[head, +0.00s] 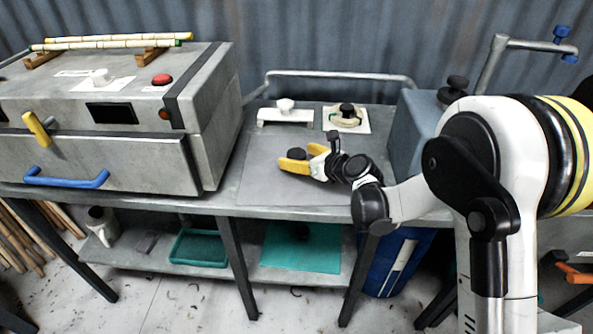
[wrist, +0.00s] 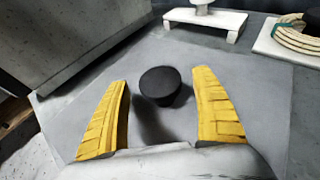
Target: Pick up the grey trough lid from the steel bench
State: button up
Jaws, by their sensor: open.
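The grey trough lid (head: 262,178) is a flat plate lying on the steel bench (head: 225,209). It fills much of the wrist view (wrist: 262,100). Its round black knob (head: 297,153) stands up from the plate and also shows in the wrist view (wrist: 160,84). My gripper (head: 302,158) is open and low over the lid, its yellow fingers on either side of the knob. In the wrist view, the fingers (wrist: 162,82) are apart, with a gap between each one and the knob. Whether the fingertips touch the plate cannot be told.
A white stand (head: 286,115) and a coiled rattan ring on a white plate (head: 346,118) are behind the lid. A large grey steam box (head: 110,120) stands to the left. A blue-grey box (head: 410,125) is at the right.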

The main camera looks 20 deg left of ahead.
jog(key=shift+w+a+f, duration=0.15)
jog(key=shift+w+a, duration=0.15)
jog(key=shift+a, duration=0.05)
jog(key=shift+c, duration=0.2)
jog(key=c, duration=1.5)
